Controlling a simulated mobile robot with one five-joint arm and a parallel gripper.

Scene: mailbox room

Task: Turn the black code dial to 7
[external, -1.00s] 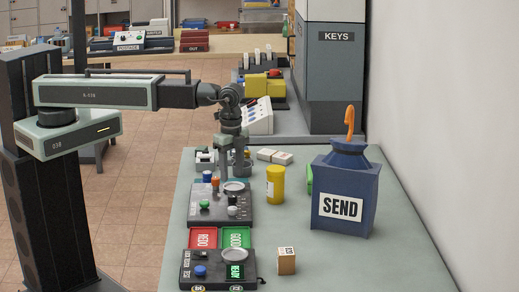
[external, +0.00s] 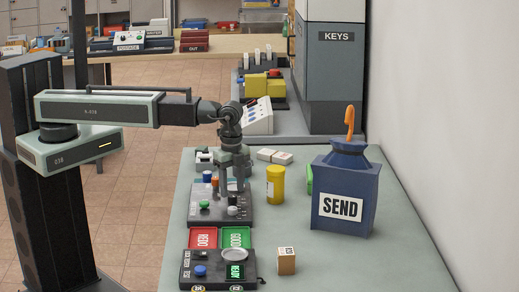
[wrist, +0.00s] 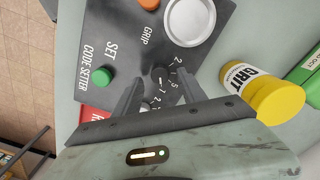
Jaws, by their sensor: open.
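The dark code setter panel (external: 222,220) lies on the table and also shows in the wrist view (wrist: 100,25). The black code dial (wrist: 160,74) has printed numbers along its right and near side; its exact setting is too small to read. My gripper (wrist: 158,78) is open, with one fingertip on each side of the dial in the wrist view. Whether the fingers touch the dial cannot be told. In the external view my gripper (external: 234,190) is low over the panel, its fingers partly covering the dial area.
Red (external: 203,238) and green (external: 236,237) pads lie in front.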

